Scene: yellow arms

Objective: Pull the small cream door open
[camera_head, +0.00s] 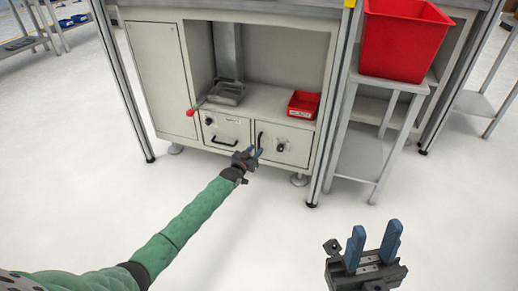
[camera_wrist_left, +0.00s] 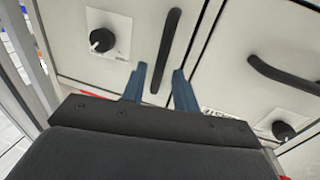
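The small cream door (camera_head: 293,152) is on the front of the bench cabinet, right of the drawer. It has a black vertical handle (camera_head: 260,139) and a dark knob (camera_head: 281,147). The handle (camera_wrist_left: 167,52) and knob (camera_wrist_left: 102,40) also show in the left wrist view, where the door looks closed. My left gripper (camera_head: 255,152) is open at the handle. In the left wrist view the handle's end appears between the blue fingertips (camera_wrist_left: 160,70); contact cannot be told. My right gripper (camera_head: 374,234) is open and empty over the floor at lower right.
A cream drawer (camera_head: 224,129) with a horizontal black handle (camera_wrist_left: 285,79) adjoins the door. A small red bin (camera_head: 303,105) sits on the shelf above. A grey stand (camera_head: 360,157) holds a large red bin (camera_head: 402,38). The floor in front is clear.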

